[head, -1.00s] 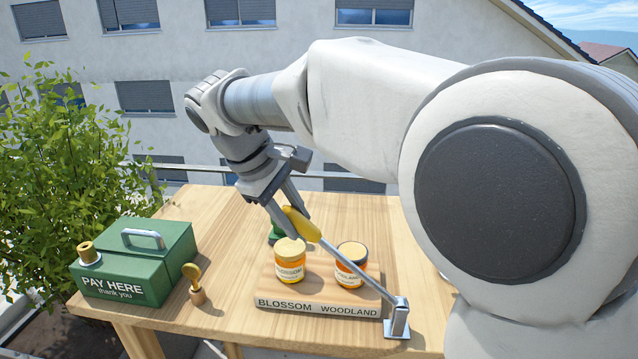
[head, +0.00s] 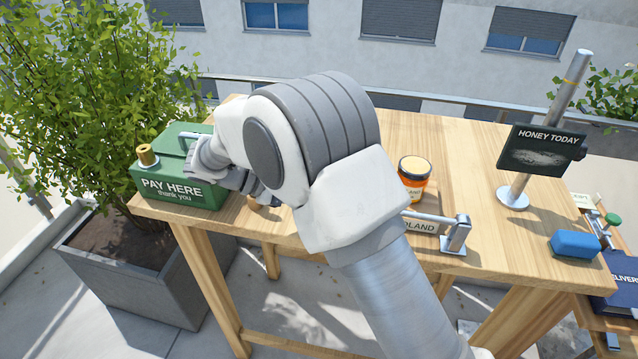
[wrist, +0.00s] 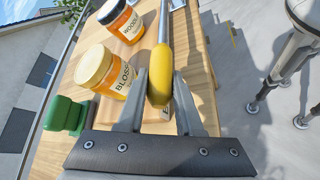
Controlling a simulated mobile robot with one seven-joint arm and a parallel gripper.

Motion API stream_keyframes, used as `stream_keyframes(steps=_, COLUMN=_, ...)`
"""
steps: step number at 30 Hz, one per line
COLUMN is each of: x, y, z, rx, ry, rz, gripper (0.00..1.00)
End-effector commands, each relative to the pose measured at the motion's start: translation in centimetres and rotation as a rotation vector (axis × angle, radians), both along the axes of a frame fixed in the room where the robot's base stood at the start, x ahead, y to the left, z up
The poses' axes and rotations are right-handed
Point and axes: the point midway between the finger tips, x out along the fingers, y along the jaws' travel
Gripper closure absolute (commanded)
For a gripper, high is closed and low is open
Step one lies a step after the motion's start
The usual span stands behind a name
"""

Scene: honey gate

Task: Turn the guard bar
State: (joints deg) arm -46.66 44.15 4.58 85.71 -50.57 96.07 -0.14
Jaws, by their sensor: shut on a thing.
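The guard bar (head: 420,216) is a grey metal rod pivoted on a metal post (head: 458,236) at the board's right front corner. In the head view it runs left from the post along the front of the name strip, then passes behind my arm. In the wrist view my gripper (wrist: 160,88) is shut on the bar's yellow grip (wrist: 160,72), which lies between the fingers. The Woodland jar (head: 414,180) stands upright behind the bar. The Blossom jar (wrist: 108,72) shows beside the grip in the wrist view. My arm hides it and the gripper in the head view.
A green pay box (head: 178,190) stands at the table's left end. A sign on a pole (head: 541,150) and a blue block (head: 575,243) are at the right. A green object (wrist: 66,114) is near the Blossom jar. The table (head: 455,150) behind the Woodland jar is clear.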

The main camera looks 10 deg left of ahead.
Motion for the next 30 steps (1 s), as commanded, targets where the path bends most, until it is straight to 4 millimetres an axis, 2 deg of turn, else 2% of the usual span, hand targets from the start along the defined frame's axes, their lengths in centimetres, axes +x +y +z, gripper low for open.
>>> stream_keyframes(steps=1, x=0.0, y=0.0, z=-0.6, rx=-0.015, ry=0.002, rz=0.001, gripper=1.00)
stream_keyframes(steps=6, x=0.0, y=-0.2, z=-1.4, rx=-0.045, ry=0.003, rz=0.000, gripper=1.00)
stream_keyframes(steps=19, x=-0.1, y=-0.3, z=-1.9, rx=-0.056, ry=0.010, rz=0.000, gripper=1.00)
stream_keyframes(steps=20, x=-0.1, y=-0.3, z=-1.9, rx=-0.056, ry=0.010, rz=0.000, gripper=0.64)
stream_keyframes(steps=24, x=-0.1, y=-0.3, z=-1.9, rx=-0.056, ry=0.010, rz=-0.001, gripper=0.38)
stream_keyframes(steps=25, x=-0.1, y=-0.3, z=-1.8, rx=-0.056, ry=0.008, rz=-0.001, gripper=0.36)
stream_keyframes(steps=30, x=0.0, y=-0.3, z=-1.7, rx=-0.055, ry=0.006, rz=0.000, gripper=0.36)
